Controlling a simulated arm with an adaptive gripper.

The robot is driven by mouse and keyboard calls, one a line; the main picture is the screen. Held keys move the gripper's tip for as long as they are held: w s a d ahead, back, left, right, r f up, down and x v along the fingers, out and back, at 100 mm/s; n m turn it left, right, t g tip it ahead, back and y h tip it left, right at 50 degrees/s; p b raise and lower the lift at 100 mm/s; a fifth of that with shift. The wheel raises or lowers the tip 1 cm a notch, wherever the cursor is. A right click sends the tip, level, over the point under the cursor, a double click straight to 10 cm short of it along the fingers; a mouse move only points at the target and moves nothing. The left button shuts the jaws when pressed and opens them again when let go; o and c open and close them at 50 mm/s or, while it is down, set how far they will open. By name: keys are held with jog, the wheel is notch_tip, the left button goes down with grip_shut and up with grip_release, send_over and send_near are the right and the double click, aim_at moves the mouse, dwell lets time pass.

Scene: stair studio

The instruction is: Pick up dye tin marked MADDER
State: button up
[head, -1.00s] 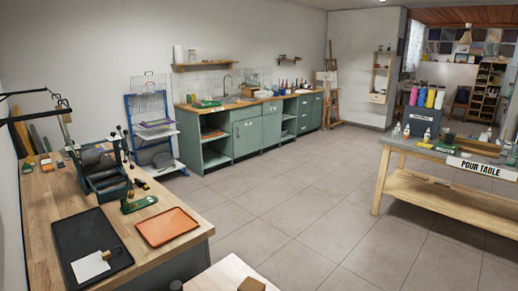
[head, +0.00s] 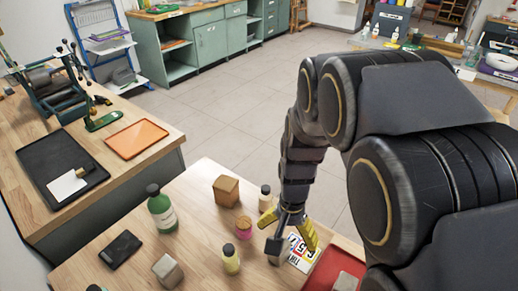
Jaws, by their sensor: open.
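No MADDER lettering can be read in the head view, so I cannot tell which thing is the dye tin. A small round pink container with a tan top (head: 243,227) stands on the near wooden table (head: 200,240); its marking is too small to read. My gripper (head: 288,232) reaches down over the right part of this table with its yellow fingers apart. It is open, to the right of the pink container and apart from it. A printed card with large letters and coloured patches (head: 301,257) lies beneath it, partly covered.
Around the pink container stand a wooden block (head: 226,190), a green bottle (head: 160,208), a small cream bottle (head: 231,260) and a pale bottle (head: 265,194). A grey block (head: 168,271) and black slab (head: 120,249) lie left. A red tray (head: 330,272) is right, partly behind my arm.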

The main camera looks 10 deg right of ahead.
jog(key=w+f, duration=0.1)
jog(key=f, duration=0.1)
jog(key=w+f+m, duration=0.1)
jog(key=w+f, duration=0.1)
jog(key=w+f+m, duration=0.1)
jog(key=f, duration=0.2)
jog(key=shift+w+d+t, duration=0.25)
jog(key=shift+d+t, duration=0.05)
jog(key=shift+m, duration=0.3)
jog(key=shift+w+a+f, duration=0.1)
jog(key=shift+f, duration=1.85)
jog(key=shift+w+a+f, duration=0.1)
jog(key=shift+f, duration=1.85)
jog(key=c, duration=1.2)
